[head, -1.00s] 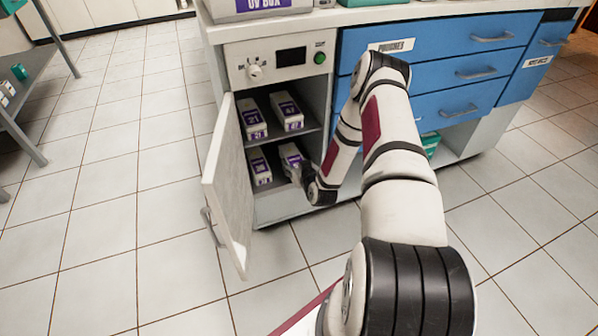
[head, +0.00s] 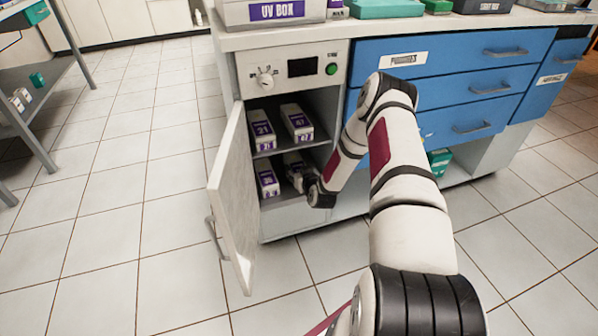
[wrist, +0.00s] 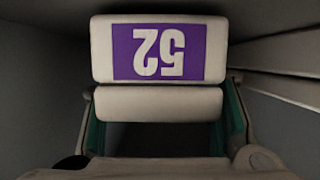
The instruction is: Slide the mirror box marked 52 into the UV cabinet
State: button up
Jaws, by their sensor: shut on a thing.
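The mirror box marked 52 (wrist: 160,52) fills the upper middle of the wrist view, its purple label upside down. My gripper (wrist: 163,112) is shut on it, with one finger at each side. In the head view this box (head: 293,161) is inside the UV cabinet (head: 240,72), in the right half of the lower compartment, its near end by my gripper (head: 303,178). My wrist hides part of it. I cannot tell whether it touches the back wall.
The cabinet door (head: 232,200) stands open at the left. Boxes marked 21 (head: 262,131) and 47 (head: 297,122) lie on the upper shelf. Another box (head: 267,179) lies at lower left, beside the held one. Blue drawers (head: 450,90) are at the right.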

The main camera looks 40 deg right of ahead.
jog(key=o, duration=1.6)
jog(key=shift+s, duration=0.15)
jog(key=shift+s+a+r, duration=0.1)
jog(key=shift+s+a, duration=0.05)
jog(key=shift+s, duration=0.1)
jog(key=v, duration=1.1)
jog(key=shift+s, duration=0.1)
